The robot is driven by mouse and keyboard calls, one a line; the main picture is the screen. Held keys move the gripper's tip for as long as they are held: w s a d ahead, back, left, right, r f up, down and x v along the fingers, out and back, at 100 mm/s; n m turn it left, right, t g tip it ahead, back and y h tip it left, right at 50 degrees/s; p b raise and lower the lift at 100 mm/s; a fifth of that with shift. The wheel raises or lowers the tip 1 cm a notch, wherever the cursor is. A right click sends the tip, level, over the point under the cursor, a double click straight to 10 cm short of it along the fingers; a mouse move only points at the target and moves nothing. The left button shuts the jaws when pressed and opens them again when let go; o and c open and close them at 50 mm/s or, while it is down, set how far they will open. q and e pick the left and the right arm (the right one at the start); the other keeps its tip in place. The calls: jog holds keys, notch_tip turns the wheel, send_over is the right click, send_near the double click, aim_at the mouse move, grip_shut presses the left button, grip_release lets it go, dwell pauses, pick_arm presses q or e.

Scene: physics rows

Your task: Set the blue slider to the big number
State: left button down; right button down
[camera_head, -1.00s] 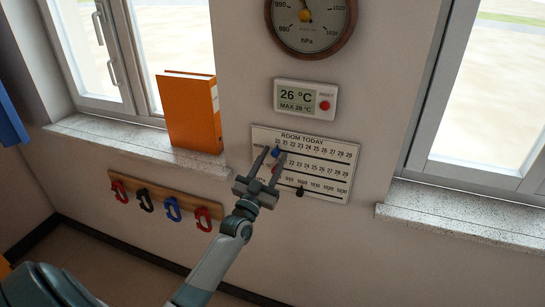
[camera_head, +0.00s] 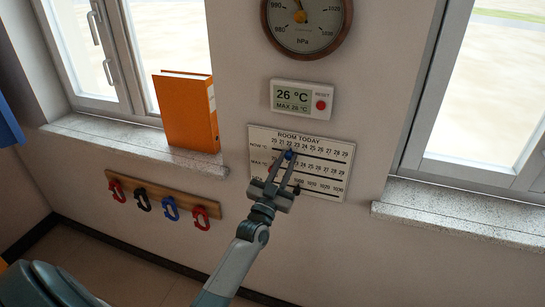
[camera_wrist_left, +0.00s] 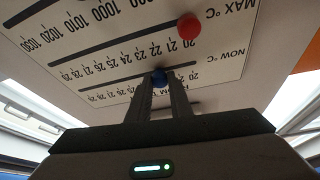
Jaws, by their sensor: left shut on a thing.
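The white ROOM TODAY board (camera_head: 335,170) hangs on the wall with number rows and slots. Its blue slider (camera_head: 290,155) sits on the top NOW row, at about 22. My left gripper (camera_head: 287,160) reaches up from below and is shut on the blue slider; the slider also shows between the fingertips in the left wrist view (camera_wrist_left: 160,78). The display (camera_head: 292,97) above the board reads a big 26 °C, with a smaller MAX line under it. The red slider (camera_wrist_left: 188,25) on the MAX row shows near its 20 end. My right gripper is not in view.
A black slider (camera_head: 297,190) is on the lowest row. A round hPa gauge (camera_head: 306,22) hangs above the display. An orange binder (camera_head: 187,112) stands on the left sill. A hook rail (camera_head: 155,194) is at the lower left. The wall right of the board is clear.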

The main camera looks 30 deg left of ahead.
aim_at(321, 156)
pick_arm(q)
jog(key=d, duration=0.3)
jog(key=w+d, duration=0.1)
jog(key=d, duration=0.2)
jog(key=w+d, duration=0.1)
jog(key=d, duration=0.2)
jog(key=shift+a, duration=0.1)
jog(key=c, duration=1.6)
grip_release()
jog(key=shift+f, duration=0.1)
jog(key=shift+s+f, duration=0.25)
jog(key=shift+s, duration=0.3)
jog(key=shift+b+v, duration=2.85)
jog(key=shift+v, duration=5.2)
jog(key=shift+r, duration=0.1)
